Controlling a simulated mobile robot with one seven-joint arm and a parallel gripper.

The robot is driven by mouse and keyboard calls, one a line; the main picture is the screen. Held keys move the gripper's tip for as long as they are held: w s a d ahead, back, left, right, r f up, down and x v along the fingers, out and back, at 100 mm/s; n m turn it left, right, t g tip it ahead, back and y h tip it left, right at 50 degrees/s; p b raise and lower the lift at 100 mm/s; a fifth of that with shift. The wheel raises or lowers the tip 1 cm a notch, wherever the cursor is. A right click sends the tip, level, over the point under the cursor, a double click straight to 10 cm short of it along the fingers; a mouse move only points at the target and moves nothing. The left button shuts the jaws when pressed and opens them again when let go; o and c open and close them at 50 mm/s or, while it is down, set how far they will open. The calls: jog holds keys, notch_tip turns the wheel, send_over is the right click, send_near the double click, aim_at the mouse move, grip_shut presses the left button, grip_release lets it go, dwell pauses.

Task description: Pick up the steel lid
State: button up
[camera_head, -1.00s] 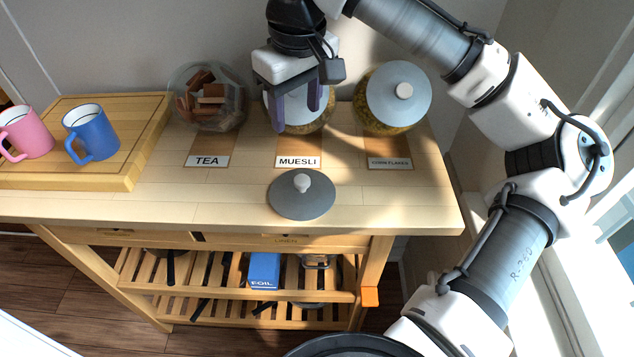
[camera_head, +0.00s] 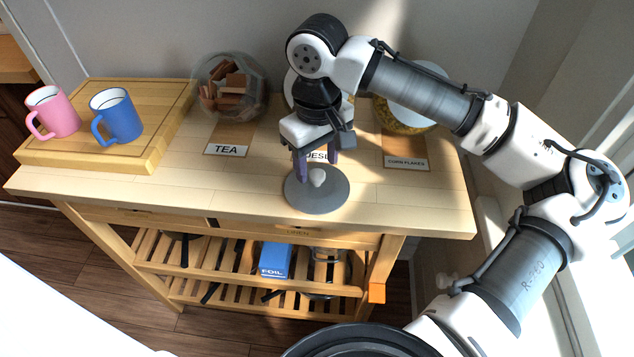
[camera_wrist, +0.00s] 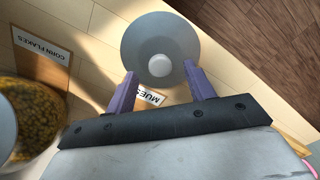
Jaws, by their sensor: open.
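The steel lid (camera_head: 330,201) is a grey disc with a pale round knob, lying flat near the front edge of the wooden cart top, in front of the muesli label. It also shows in the wrist view (camera_wrist: 137,45), with its knob (camera_wrist: 159,65) between and a little beyond the fingertips. My gripper (camera_head: 316,168) is open and empty, pointing down just behind and above the lid. In the wrist view its purple fingers (camera_wrist: 158,78) stand apart on either side of the knob's line. The fingertips overlap the lid's edge in the picture; I cannot tell their exact height.
A tea jar (camera_head: 230,88) stands behind left, and a corn flakes jar (camera_head: 412,100) behind right. The muesli jar (camera_head: 290,88) is mostly hidden behind my arm. A pink mug (camera_head: 58,113) and a blue mug (camera_head: 119,118) stand on a cutting board (camera_head: 90,157) at left.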

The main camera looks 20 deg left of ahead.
aim_at(317, 173)
jog(key=shift+f, duration=1.6)
jog(key=shift+c, duration=0.2)
jog(key=c, duration=1.1)
jog(key=shift+o, duration=0.2)
jog(key=shift+r, duration=0.1)
notch_tip(317, 173, up, 20)
jog(key=shift+b, duration=0.35)
